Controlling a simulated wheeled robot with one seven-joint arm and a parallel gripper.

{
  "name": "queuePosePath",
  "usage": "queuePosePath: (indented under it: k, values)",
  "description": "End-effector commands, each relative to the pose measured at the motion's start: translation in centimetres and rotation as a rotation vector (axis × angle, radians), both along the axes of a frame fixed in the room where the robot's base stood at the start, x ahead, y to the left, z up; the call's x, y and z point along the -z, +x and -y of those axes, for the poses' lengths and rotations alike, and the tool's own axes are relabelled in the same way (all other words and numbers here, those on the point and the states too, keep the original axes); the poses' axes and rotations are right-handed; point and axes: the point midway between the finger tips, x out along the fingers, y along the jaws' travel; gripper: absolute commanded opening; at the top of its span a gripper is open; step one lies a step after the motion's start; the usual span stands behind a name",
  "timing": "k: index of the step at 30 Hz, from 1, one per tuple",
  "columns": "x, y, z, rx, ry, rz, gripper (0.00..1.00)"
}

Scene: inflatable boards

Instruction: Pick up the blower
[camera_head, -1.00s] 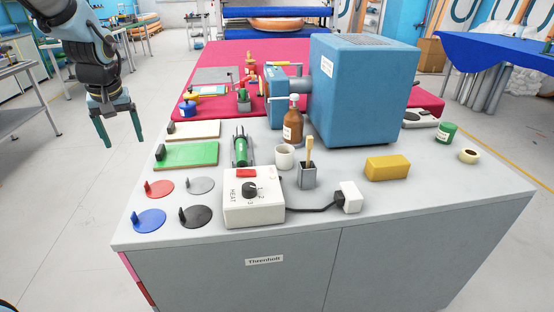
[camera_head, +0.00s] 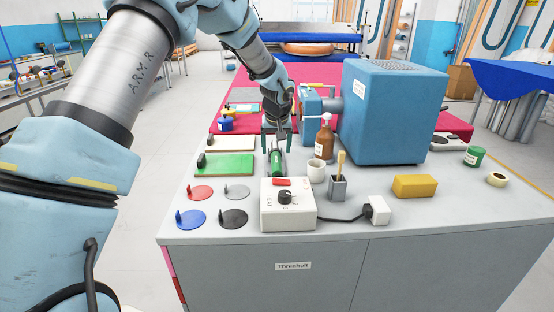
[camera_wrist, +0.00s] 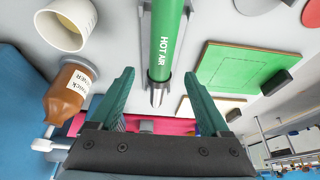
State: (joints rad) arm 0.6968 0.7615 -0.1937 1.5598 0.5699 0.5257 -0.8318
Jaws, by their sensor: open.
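The blower (camera_head: 276,163) is a green tube marked "HOT AIR" with a metal nozzle. It sits on the grey bench just behind the white heat control box (camera_head: 287,203). In the wrist view the blower (camera_wrist: 167,42) enters from the top, its nozzle pointing down the picture. My gripper (camera_head: 276,140) is over the bench at the blower's far, nozzle end. In the wrist view my gripper (camera_wrist: 160,88) is open, its two teal fingers apart on either side of the nozzle's line. Nothing is held. Whether a finger touches the blower cannot be told.
A brown bottle (camera_head: 325,140), a white cup (camera_head: 316,170) and a grey brush pot (camera_head: 337,190) stand right of the blower. A green board (camera_head: 224,166) lies left. A large blue machine (camera_head: 392,115) stands behind right. Coloured discs lie at front left.

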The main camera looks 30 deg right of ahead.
Motion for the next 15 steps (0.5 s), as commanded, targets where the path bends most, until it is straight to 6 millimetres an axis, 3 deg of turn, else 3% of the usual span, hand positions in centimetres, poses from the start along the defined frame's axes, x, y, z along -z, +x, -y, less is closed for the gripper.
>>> queuePosePath:
  k: [9, 15]
  values:
    - [3.6, 1.3, 0.7, 0.001, 0.002, -0.001, 0.80]
    - [4.4, 1.5, 0.8, 0.001, 0.001, 0.001, 0.80]
